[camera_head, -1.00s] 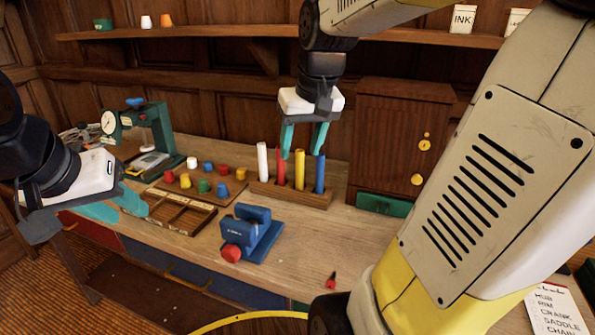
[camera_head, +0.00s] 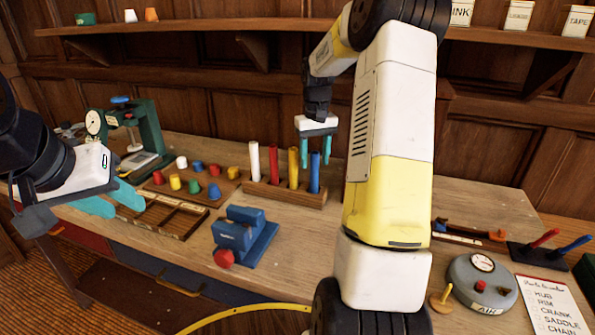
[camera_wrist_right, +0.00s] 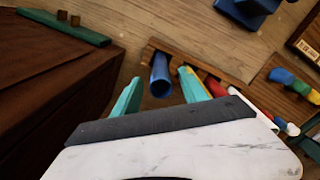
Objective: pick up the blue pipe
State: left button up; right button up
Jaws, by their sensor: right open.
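The blue pipe (camera_head: 315,174) stands upright at the right end of a wooden rack (camera_head: 273,191), beside yellow, red and white pipes. My right gripper (camera_head: 316,160) is open above it, its two teal fingers near the pipe's top. In the right wrist view the blue pipe's open end (camera_wrist_right: 160,85) shows between the fingertips (camera_wrist_right: 158,77), with no visible grip on it. My left gripper (camera_head: 120,204) is open and empty at the left, near a wooden divided tray.
The yellow pipe (camera_head: 293,168) stands close beside the right gripper's finger. A blue clamp block (camera_head: 243,235) sits in front of the rack. Colored pegs on a board (camera_head: 222,189) are to its left. A round grey gauge (camera_head: 482,281) stands at the right.

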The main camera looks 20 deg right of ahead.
aim_at(314, 170)
jog(key=f, duration=0.4)
jog(key=shift+s+a+f, duration=0.1)
jog(key=shift+s, duration=0.2)
grip_shut()
